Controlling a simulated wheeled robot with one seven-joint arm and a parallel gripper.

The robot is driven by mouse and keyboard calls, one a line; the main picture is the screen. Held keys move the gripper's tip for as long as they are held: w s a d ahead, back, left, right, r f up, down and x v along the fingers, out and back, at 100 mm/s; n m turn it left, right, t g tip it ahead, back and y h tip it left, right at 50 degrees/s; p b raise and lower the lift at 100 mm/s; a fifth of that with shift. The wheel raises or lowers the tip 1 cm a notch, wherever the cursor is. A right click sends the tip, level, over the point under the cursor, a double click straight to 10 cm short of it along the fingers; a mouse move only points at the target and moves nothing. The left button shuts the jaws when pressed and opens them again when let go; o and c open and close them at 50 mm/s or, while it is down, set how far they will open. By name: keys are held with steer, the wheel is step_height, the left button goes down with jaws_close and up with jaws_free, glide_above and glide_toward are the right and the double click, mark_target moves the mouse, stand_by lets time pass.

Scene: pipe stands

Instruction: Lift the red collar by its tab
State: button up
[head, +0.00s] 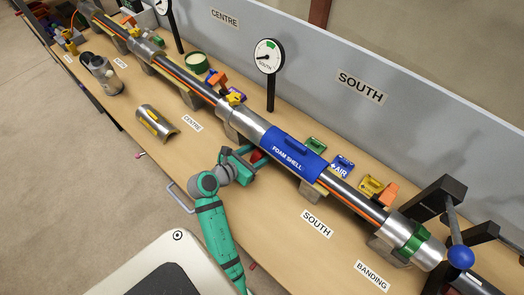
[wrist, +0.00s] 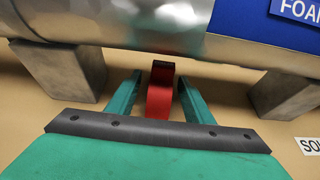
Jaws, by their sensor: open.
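The red collar (wrist: 159,98) shows in the wrist view as a narrow red piece with a dark upper end, below the silver pipe. Its full shape and its tab cannot be made out. My gripper (wrist: 160,79) is open, with one green finger on each side of the red piece and a visible gap on both sides. In the head view my gripper (head: 248,156) is low beside the pipe, left of the blue foam shell. Only a bit of the red collar (head: 257,155) shows there; the rest is hidden by the gripper and pipe.
The silver pipe (wrist: 110,25) runs just above and beyond my fingers, on grey support blocks (wrist: 62,72) at both sides. The blue foam shell (head: 292,152) wraps the pipe to the right. A loose silver half-shell (head: 158,122) lies on the bench to the left. The front bench is mostly clear.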

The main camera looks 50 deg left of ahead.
steer(key=shift+w+f, duration=0.2)
steer(key=shift+w, duration=0.2)
steer(key=c, duration=1.1)
steer(key=shift+c, duration=0.2)
steer(key=shift+r, duration=0.2)
